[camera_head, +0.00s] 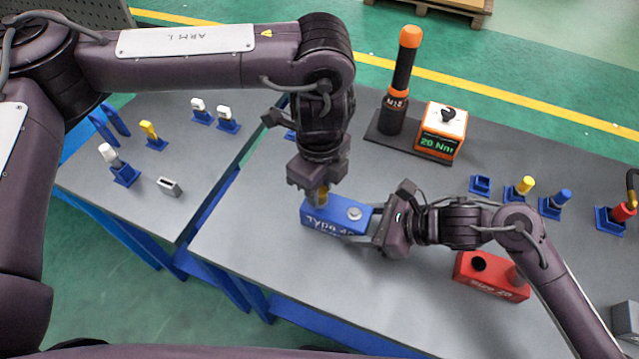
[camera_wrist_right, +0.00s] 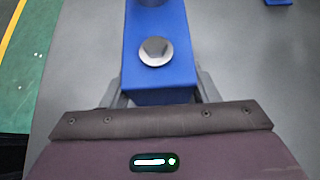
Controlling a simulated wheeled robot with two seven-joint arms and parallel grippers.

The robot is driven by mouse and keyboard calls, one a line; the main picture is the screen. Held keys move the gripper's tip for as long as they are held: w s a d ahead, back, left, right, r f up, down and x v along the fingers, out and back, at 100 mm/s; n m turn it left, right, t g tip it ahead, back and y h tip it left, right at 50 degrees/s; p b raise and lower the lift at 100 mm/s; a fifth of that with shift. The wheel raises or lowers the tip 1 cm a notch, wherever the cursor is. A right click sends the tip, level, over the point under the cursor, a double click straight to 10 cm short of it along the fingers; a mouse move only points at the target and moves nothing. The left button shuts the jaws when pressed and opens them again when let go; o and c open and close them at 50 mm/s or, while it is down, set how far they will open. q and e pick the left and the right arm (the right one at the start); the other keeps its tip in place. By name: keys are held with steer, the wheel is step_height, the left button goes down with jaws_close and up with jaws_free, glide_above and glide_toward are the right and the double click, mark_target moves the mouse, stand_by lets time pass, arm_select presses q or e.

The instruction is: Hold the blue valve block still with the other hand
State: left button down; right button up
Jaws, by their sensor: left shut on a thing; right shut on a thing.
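The blue valve block (camera_head: 319,218) with "Type 40" lettering lies on the grey bench top. My right gripper (camera_head: 372,232) is shut on the block's right end, with a finger on each side of the block (camera_wrist_right: 160,82) in the wrist view. My left gripper (camera_head: 320,182) points down over the block's left end, shut on a small yellow piece (camera_head: 322,193). Its lower end is at the block's top; I cannot tell how deep it sits.
A red block (camera_head: 492,277) lies to the right of my right gripper. Blue holders with coloured pieces (camera_head: 522,187) line the right bench. A second table (camera_head: 160,215) at left carries more small pieces.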

arm_select(q)
steer(key=m, duration=0.5)
steer(key=m, duration=0.5)
stand_by(0.3)
steer(key=c, duration=1)
jaws_free()
steer(key=shift+c, duration=0.9)
